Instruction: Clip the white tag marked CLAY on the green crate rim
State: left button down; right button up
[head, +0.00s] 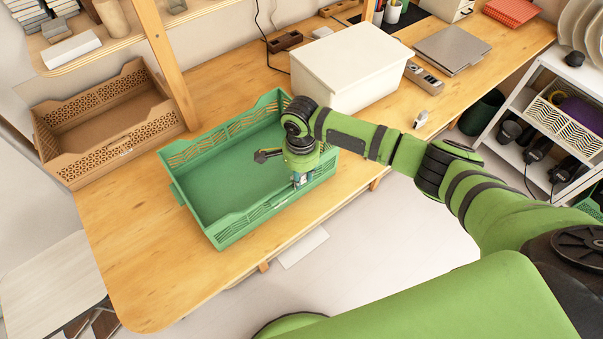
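The green crate (226,235) stands on the wooden table, open at the top, and its floor looks empty. My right gripper (298,181) points down at the crate's near long wall, toward its right end. A small pale and teal piece shows at the fingertips against that wall. I cannot tell whether it is the white tag, and no lettering can be read. My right wrist hides part of the crate's right end. I cannot tell whether the fingers are open or shut. My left gripper is not in view.
A tan crate (120,148) stands left of the green one. A grey laptop (452,49) lies farther right. The table's front left area is clear.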

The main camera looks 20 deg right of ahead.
jog(key=o, duration=0.5)
notch_tip(320, 180, up, 12)
dwell(0.4)
dwell(0.3)
